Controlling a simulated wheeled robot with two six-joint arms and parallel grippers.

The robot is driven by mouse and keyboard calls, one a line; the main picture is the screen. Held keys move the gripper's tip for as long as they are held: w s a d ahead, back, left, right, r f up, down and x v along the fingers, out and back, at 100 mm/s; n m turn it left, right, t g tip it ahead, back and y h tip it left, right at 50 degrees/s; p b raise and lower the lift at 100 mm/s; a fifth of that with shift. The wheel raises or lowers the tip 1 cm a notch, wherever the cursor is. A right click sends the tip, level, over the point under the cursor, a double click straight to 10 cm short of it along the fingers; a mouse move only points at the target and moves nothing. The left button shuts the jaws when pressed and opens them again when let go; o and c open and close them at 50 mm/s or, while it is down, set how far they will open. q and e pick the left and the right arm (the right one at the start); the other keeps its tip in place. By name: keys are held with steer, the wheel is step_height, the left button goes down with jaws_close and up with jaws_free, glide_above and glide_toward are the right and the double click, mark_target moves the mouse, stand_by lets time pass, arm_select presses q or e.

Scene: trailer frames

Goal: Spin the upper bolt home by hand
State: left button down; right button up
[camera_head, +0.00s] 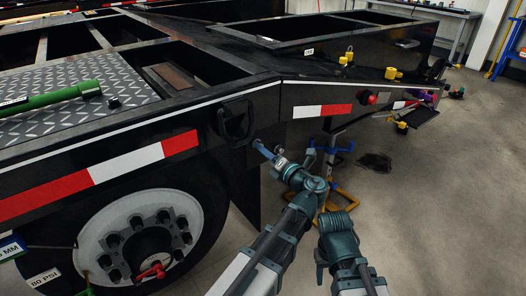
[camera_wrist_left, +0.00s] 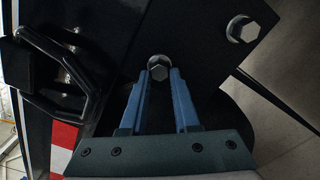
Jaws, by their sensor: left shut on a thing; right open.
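The upper bolt (camera_wrist_left: 159,68) has a grey hex head on the trailer's black plate. In the left wrist view, which looks rolled sideways, its head sits between the tips of my left gripper (camera_wrist_left: 160,77). The jaws are shut on it. A second hex bolt (camera_wrist_left: 243,28) is up and right in that view, apart from the jaws. In the head view my left gripper (camera_head: 262,149) reaches the plate just below the black handle; the bolt is hidden there. My right gripper (camera_head: 336,225) is away from the plate at the lower middle, its fingers not clearly visible.
The black handle (camera_head: 235,118) is close to my left gripper; it also shows in the left wrist view (camera_wrist_left: 60,65). The wheel (camera_head: 145,240) stands at the lower left. Blue and yellow stand parts (camera_head: 348,198) are behind my arms. Floor at right is mostly clear.

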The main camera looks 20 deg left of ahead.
arm_select(q)
steer(key=shift+d+m, duration=0.1)
steer(key=shift+m, duration=0.5)
steer(key=c, duration=0.6)
jaws_free()
steer(key=shift+c, duration=0.2)
steer(key=shift+s, duration=0.15)
arm_select(e)
steer(key=shift+d, duration=0.15)
